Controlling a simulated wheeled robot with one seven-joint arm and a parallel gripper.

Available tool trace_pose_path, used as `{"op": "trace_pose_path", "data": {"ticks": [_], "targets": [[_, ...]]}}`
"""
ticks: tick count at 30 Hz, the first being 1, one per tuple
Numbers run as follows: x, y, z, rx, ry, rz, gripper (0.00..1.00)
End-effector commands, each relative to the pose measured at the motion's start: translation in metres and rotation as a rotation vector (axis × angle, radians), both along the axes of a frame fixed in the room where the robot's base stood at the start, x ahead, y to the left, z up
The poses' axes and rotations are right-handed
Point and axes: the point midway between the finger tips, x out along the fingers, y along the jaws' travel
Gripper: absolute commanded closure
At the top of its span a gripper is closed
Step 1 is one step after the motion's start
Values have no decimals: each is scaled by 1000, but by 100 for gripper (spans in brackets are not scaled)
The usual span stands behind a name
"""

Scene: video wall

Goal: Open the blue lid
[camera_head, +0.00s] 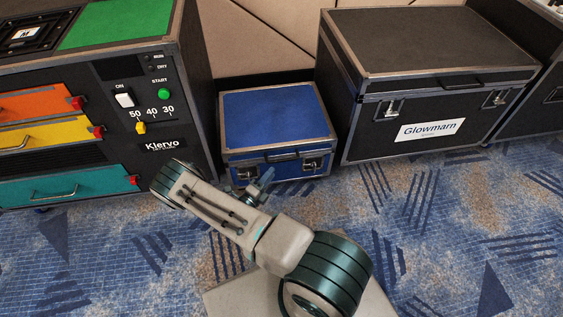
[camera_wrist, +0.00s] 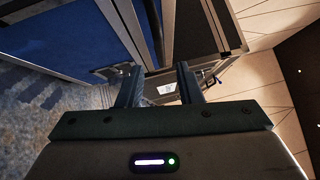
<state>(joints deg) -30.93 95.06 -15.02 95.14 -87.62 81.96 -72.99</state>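The blue lid (camera_head: 275,113) tops a small blue case (camera_head: 290,168) with grey metal edges, on the floor between two larger cases. The lid lies flat and looks shut. The case front has a dark handle (camera_head: 283,155) and two latches, one on the right (camera_head: 312,165) and one at left (camera_head: 249,173). My gripper (camera_head: 262,180) shows small at the case's front left, partly hidden by my arm. In the wrist view, my gripper (camera_wrist: 158,80) has its fingers apart with nothing seen between them. A blue surface (camera_wrist: 75,38) with a grey rim lies beyond the left finger.
A black Klervo cabinet (camera_head: 120,165) with coloured drawers stands close on the left. A black Glowmarn case (camera_head: 430,95) stands close on the right. Wall panels (camera_head: 262,45) rise behind. Patterned carpet (camera_head: 440,220) in front is open at the right.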

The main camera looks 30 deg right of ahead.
Motion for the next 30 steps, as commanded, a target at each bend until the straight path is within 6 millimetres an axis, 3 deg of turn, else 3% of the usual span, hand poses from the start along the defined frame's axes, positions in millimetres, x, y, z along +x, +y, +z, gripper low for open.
{"op": "trace_pose_path", "data": {"ticks": [3, 10, 15, 24, 25, 28, 30], "targets": [[13, -24, 2, 1, -2, -4, 68], [31, -57, 7, 1, -3, -4, 68], [37, -69, 10, 2, -3, -3, 68], [39, -71, 11, 1, -2, -1, 68], [39, -71, 11, 1, -2, -1, 70], [38, -71, 11, 2, -3, -1, 98], [39, -70, 11, 2, -3, -1, 100]]}}
